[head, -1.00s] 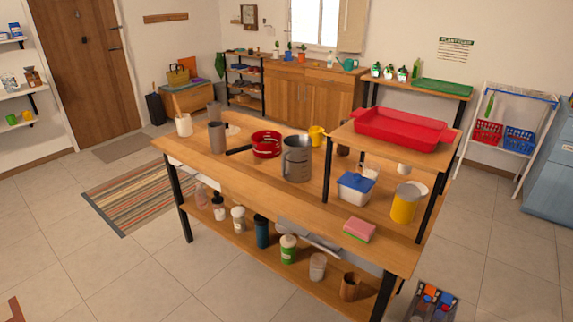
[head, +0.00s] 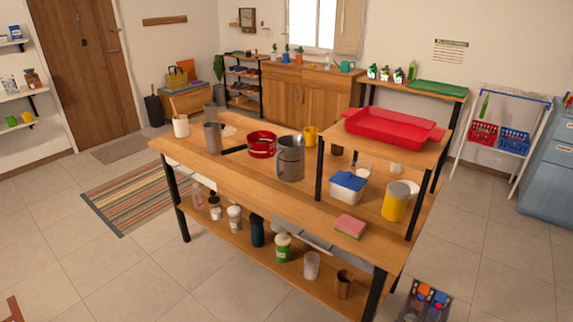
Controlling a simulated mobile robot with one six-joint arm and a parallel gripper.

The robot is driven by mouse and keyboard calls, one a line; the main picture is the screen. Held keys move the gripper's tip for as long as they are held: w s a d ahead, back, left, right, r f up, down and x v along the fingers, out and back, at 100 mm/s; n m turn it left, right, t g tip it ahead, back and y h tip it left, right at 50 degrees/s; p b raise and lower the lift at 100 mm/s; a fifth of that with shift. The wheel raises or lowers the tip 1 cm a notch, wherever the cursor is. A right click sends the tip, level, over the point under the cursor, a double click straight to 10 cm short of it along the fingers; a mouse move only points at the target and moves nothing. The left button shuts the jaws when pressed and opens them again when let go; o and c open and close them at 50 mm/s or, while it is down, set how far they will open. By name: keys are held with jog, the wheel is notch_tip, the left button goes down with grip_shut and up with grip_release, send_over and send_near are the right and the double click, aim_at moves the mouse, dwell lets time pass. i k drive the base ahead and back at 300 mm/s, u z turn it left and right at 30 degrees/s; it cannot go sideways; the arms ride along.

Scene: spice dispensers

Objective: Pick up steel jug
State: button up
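My gripper is not in view.
A raised shelf with a red tray (head: 393,127) stands on the table's right part. Below it are a blue-lidded box (head: 348,187) and a yellow can (head: 395,201). A sponge (head: 350,226) lies near the front edge. Floor in front of the table is clear.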

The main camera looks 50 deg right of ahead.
aim_at(289, 156)
jog(key=z, duration=0.05)
jog(key=i, duration=1)
